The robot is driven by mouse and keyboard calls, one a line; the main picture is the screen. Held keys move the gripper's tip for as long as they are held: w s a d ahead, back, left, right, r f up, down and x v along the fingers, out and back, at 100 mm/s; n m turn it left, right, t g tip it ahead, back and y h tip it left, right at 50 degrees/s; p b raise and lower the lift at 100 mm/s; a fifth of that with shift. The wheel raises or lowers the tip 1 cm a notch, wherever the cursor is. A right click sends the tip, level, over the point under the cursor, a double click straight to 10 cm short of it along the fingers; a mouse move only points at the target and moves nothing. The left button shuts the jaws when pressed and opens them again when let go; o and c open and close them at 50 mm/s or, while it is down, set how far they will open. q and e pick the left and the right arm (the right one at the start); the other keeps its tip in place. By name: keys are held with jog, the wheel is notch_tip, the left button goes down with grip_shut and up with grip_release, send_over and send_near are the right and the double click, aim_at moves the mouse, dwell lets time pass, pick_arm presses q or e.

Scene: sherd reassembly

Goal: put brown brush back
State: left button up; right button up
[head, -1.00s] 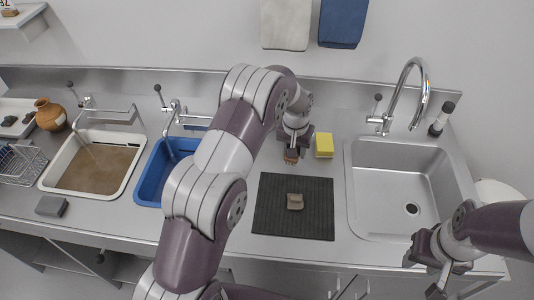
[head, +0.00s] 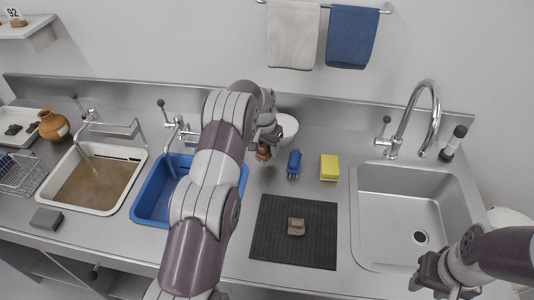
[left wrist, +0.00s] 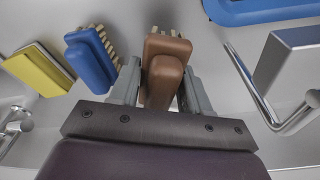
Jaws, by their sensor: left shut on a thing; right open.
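The brown brush (head: 263,153) is between the fingers of my left gripper (head: 262,147), near the back of the counter, just right of the blue basin. In the left wrist view the brown brush (left wrist: 165,68) sits between both fingers of the shut gripper (left wrist: 160,92), pale bristles at its far side. I cannot tell whether it touches the counter. A blue brush (head: 294,163) stands to its right; it also shows in the left wrist view (left wrist: 90,62). My right gripper (head: 432,278) is open and empty by the sink's front edge.
A yellow sponge (head: 329,167) is right of the blue brush. A white bowl (head: 288,126) stands behind. A sherd (head: 296,227) lies on the dark mat (head: 270,245). The blue basin (head: 150,205) and the steel sink (head: 400,215) flank this area.

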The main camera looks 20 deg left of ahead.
aim_at(267, 156)
pick_arm(q)
notch_tip(267, 156, down, 4)
jog(key=shift+s+r+p, duration=0.1)
jog(key=shift+r+p, duration=0.05)
jog(key=shift+p, duration=0.45)
jog(key=shift+f, duration=0.35)
jog(key=o, duration=0.9)
jog(key=shift+o, duration=0.2)
